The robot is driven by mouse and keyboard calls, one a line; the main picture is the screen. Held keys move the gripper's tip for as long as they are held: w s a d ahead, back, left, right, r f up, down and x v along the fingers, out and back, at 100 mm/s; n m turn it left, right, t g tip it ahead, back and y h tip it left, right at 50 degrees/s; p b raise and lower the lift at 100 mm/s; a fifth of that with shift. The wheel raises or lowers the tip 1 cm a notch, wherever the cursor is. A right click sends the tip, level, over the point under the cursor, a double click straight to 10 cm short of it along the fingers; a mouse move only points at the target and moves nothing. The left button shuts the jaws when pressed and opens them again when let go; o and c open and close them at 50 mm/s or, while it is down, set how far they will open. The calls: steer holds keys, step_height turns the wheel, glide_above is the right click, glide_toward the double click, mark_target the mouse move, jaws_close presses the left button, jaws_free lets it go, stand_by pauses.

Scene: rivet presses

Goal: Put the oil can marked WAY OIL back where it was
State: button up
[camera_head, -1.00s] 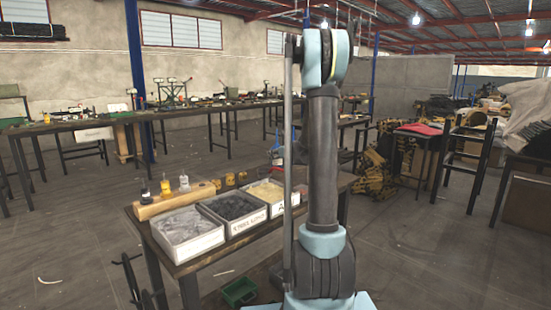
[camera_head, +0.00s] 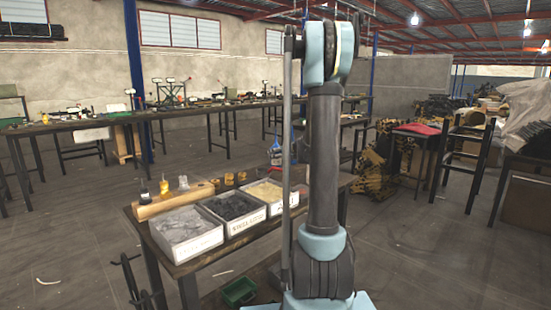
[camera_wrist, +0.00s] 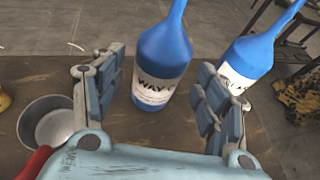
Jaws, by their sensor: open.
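The blue oil can marked WAY (camera_wrist: 162,52) stands upright on a brown tabletop in the wrist view. Its white label faces me, and the label's right end and the can's top are out of sight. My gripper (camera_wrist: 160,72) is open, with one finger on each side of this can. Gaps show between the fingers and the can. A second blue can (camera_wrist: 256,48) stands to the right, behind the right finger, its label partly hidden.
A metal pan (camera_wrist: 45,122) with a red handle sits left of my gripper. In the head view, a near table holds open trays (camera_head: 190,232) and a wooden rack (camera_head: 160,204) of small bottles. A long bench (camera_head: 80,122) stands behind, with clear floor between.

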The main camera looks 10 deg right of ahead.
steer(key=v, duration=0.8)
